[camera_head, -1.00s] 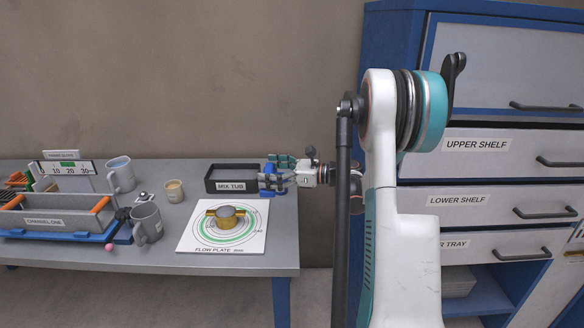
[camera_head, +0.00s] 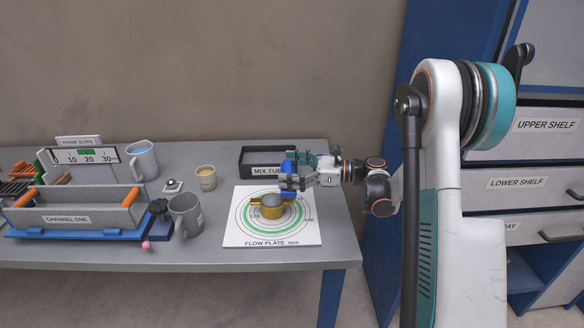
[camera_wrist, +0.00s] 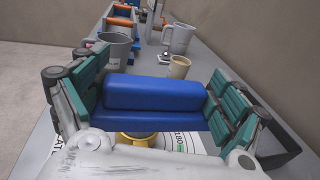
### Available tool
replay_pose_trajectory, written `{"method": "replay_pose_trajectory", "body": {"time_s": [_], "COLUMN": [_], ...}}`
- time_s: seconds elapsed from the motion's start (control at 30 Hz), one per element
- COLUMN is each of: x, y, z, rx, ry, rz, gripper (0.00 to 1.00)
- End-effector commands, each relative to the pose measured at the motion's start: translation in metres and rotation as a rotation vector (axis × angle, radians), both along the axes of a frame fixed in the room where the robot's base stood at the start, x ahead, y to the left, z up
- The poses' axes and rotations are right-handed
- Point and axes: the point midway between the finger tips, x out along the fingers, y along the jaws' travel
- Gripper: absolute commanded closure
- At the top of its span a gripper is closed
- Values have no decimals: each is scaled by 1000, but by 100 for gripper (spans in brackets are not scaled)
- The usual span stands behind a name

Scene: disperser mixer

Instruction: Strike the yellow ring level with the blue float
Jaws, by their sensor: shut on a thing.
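The yellow ring (camera_head: 271,210) stands on the white flow plate (camera_head: 240,236) and is filled with a grey mass. My gripper (camera_head: 298,172) is shut on the blue float (camera_wrist: 153,95), which lies crosswise between the teal finger pads in the wrist view. In the head view the blue float (camera_head: 287,194) shows at the ring's back right, its lower edge close to the rim; I cannot tell if they touch. In the wrist view the yellow ring (camera_wrist: 137,138) shows below the float, partly hidden by it and by my gripper.
The black mix tub (camera_head: 258,171) stands behind the plate, partly hidden by my gripper. A small tan cup (camera_head: 206,178), two grey mugs (camera_head: 185,216) (camera_head: 142,161) and the channel one trough (camera_head: 75,212) are to the left.

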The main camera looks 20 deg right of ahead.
Motion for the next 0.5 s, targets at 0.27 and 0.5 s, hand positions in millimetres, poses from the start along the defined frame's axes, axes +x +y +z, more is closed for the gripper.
{"method": "replay_pose_trajectory", "body": {"time_s": [0.27, 0.5], "x": [0, 0], "y": [0, 0], "z": [-16, -29], "rx": [0, 0], "ry": [0, 0], "rz": [-1, -1], "gripper": [39, 39]}}
